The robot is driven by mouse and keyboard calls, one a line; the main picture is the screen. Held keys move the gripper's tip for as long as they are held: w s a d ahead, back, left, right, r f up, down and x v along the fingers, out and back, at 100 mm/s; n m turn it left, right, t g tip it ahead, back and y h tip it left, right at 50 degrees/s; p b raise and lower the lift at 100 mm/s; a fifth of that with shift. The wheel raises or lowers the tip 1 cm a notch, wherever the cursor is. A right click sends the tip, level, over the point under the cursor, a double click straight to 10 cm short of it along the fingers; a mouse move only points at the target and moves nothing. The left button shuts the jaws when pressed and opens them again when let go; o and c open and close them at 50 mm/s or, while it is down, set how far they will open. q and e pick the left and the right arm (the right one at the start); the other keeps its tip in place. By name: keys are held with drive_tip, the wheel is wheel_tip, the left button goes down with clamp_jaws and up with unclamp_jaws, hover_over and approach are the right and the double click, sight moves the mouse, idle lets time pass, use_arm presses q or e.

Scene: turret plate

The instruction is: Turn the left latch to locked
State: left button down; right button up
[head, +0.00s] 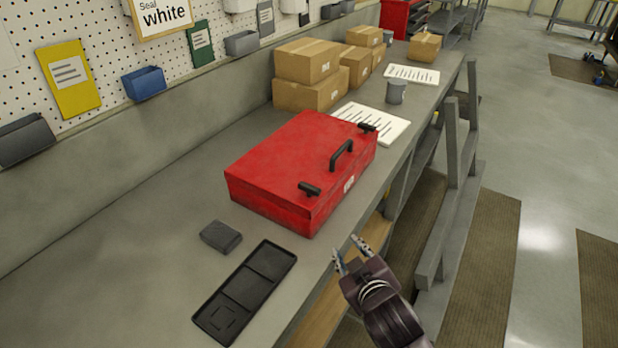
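A closed red case (290,160) lies on the grey bench, with a black handle (342,154) on its right-hand side in the picture. A black latch (309,188) sits at the near left of the handle, and another black latch (368,127) sits at the far right. Both latches look like short bars; I cannot read which setting either is in. My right gripper (348,250) is off the bench's front edge, below and to the right of the near latch and apart from the case. Its fingertips are spread and nothing is between them. My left gripper is out of view.
A black compartment tray (222,312) and a small dark block (221,237) lie in front of the case. Papers (385,124), a grey cup (396,91) and cardboard boxes (310,95) stand beyond it. A pegboard wall (110,60) runs behind the bench.

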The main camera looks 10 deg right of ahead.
drive_tip(key=w+a+r+n+t+y, duration=0.3)
drive_tip(key=a+r+n, duration=0.1)
drive_tip(key=r, duration=0.4)
drive_tip(key=w+a+r+n+t+y, duration=0.2)
drive_tip(key=w+a+r+n, duration=0.15)
drive_tip(key=r, duration=0.45)
drive_tip(key=w+a+r+n+t+y, duration=0.3)
drive_tip(key=a+r, duration=0.1)
drive_tip(key=r, duration=0.4)
drive_tip(key=s+a+r+n+g+y, duration=0.3)
drive_tip(key=a+n+g+y, duration=0.35)
drive_tip(key=n, duration=0.45)
drive_tip(key=s+a+r+n+g+y, duration=0.25)
drive_tip(key=a+n+g+y, duration=0.45)
drive_tip(key=n, duration=0.4)
drive_tip(key=n+g+h, duration=0.4)
drive_tip(key=n+h, duration=0.3)
drive_tip(key=h, duration=1.1)
approach(310, 186)
drive_tip(key=shift+y, duration=0.25)
drive_tip(key=p+x, duration=0.1)
drive_tip(key=x, duration=0.2)
drive_tip(key=p+x, duration=0.2)
drive_tip(key=x, duration=0.1)
drive_tip(key=shift+w+d+f, duration=0.1)
drive_tip(key=shift+f, duration=0.25)
drive_tip(key=shift+w+f, duration=0.15)
drive_tip(key=shift+f, duration=0.5)
